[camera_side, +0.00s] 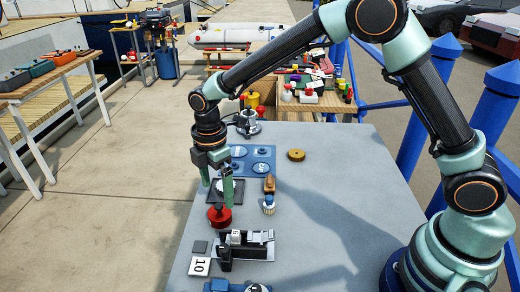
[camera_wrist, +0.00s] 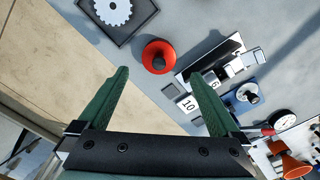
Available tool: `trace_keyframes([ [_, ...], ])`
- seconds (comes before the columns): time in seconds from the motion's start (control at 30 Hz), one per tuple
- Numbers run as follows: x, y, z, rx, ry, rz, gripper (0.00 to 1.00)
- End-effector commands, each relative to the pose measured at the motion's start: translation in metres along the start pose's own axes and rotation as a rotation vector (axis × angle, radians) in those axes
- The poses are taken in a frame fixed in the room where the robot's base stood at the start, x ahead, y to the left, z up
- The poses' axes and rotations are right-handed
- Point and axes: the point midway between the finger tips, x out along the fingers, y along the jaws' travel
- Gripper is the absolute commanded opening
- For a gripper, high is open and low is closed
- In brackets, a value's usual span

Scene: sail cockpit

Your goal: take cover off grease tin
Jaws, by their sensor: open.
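A round red tin (camera_side: 219,217) with a dark knob at its middle stands near the left edge of the grey table. I take it to be the grease tin. In the wrist view the red tin (camera_wrist: 158,57) shows from above, and its cover and body cannot be told apart. My gripper (camera_side: 216,194) is open and empty, pointing down above the tin's far side. In the wrist view the tin lies just beyond the fingertips of my gripper (camera_wrist: 160,74), roughly centred between them. Whether a finger touches it cannot be told.
A dark square tray (camera_wrist: 122,28) with a white gear lies beside the tin. On the other side are a black fixture (camera_side: 226,256), a "10" card (camera_side: 199,267) and a small dark square (camera_side: 199,247). The table's right half is clear.

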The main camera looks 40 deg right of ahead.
Motion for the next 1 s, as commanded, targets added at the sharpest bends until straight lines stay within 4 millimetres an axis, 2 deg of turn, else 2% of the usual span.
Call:
trace_keyframes([
  [0.17, 0.011, 0.0, 0.0, 0.001, 0.0, -0.001, 0.99],
  [0.5, 0.055, 0.001, 0.0, 0.002, -0.001, -0.001, 0.99],
  [0.8, 0.059, 0.002, 0.0, 0.002, 0.001, 0.002, 0.99],
  [0.87, 0.059, 0.002, 0.0, 0.002, 0.001, 0.002, 0.8],
  [1.0, 0.059, 0.002, 0.0, 0.002, 0.001, 0.002, 0.27],
])
